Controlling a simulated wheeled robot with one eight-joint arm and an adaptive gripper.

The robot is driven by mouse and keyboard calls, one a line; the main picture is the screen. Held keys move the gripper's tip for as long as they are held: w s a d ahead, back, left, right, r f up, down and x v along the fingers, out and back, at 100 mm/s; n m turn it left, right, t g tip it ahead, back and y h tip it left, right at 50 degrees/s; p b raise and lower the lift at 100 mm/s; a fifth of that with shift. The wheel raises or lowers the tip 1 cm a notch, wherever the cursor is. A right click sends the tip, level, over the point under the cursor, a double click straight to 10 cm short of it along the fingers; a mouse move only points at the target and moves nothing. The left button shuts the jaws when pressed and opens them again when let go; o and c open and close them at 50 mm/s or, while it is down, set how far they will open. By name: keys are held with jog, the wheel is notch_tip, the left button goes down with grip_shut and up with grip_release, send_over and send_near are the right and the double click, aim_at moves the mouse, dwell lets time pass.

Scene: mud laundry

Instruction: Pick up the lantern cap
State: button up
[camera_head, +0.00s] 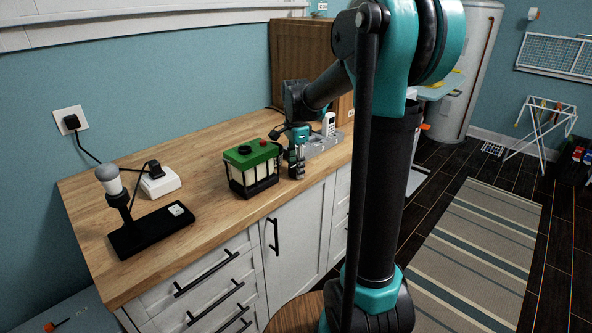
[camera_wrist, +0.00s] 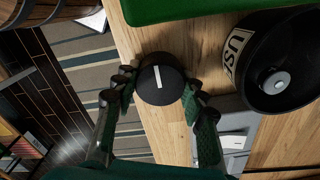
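A round black cap (camera_wrist: 161,86) with a white stripe is between my fingertips in the wrist view; I take it to be the lantern cap. My gripper (camera_wrist: 158,92) has one finger on each side of it. The fingertips are very close to its sides, but I cannot tell whether they touch it. In the head view my gripper (camera_head: 296,163) is low beside the right side of the green-topped lantern (camera_head: 251,167), and the cap cannot be made out clearly there. The lantern's green top (camera_wrist: 190,8) fills the upper edge of the wrist view.
A black cup-like thing (camera_wrist: 236,50) lettered "USE" is close on the right in the wrist view. A grey tray (camera_head: 322,144) is behind my gripper. A lamp on a black base (camera_head: 140,236) and a white socket box (camera_head: 160,183) stand left. The front middle of the wooden counter is clear.

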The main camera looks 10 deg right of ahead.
jog(key=shift+c, duration=0.7)
jog(key=shift+r, duration=0.1)
